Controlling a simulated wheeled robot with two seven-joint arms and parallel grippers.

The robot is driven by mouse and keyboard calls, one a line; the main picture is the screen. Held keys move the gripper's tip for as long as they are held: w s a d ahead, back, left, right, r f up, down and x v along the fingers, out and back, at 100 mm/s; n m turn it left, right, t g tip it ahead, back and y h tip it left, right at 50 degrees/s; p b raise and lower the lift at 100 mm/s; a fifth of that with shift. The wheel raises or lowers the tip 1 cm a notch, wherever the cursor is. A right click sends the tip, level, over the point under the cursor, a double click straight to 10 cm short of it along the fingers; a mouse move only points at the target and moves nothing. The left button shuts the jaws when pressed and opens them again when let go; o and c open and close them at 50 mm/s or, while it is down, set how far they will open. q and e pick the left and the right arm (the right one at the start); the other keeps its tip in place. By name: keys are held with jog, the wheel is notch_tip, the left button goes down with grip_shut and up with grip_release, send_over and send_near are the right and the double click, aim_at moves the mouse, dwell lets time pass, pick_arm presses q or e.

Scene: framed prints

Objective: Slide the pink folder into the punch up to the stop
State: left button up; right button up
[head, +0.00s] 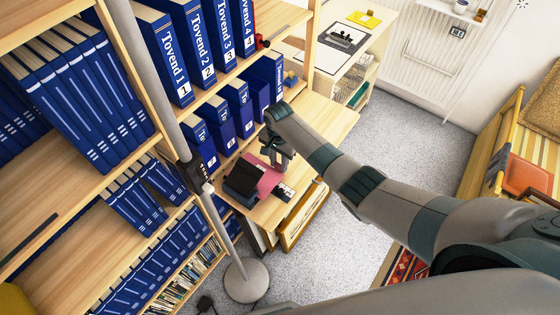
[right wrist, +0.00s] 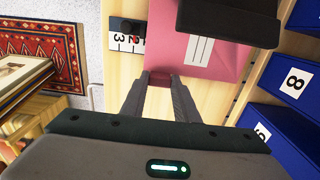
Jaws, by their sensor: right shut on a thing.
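The pink folder (head: 268,177) lies flat on the wooden shelf top beside the black punch (head: 243,178). In the right wrist view the folder (right wrist: 165,45) runs up to the dark punch body (right wrist: 228,18), which covers part of it. How far the folder reaches in, and the stop, are hidden. My right gripper (head: 277,152) is at the folder's far edge in the head view. In the right wrist view its fingers (right wrist: 159,79) are shut on a dark red part at the folder's near edge. My left gripper is not in view.
Blue binders (head: 240,105) stand close behind. A grey pole (head: 165,75) rises in front of the shelves. A wooden frame (head: 303,217) leans below the shelf edge.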

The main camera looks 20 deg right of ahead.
jog(key=shift+s+a, duration=0.45)
jog(key=shift+a, duration=0.15)
dwell(0.3)
jog(key=o, duration=1.1)
jog(key=shift+o, duration=0.2)
notch_tip(320, 180, up, 7)
dwell(0.6)
dwell(0.6)
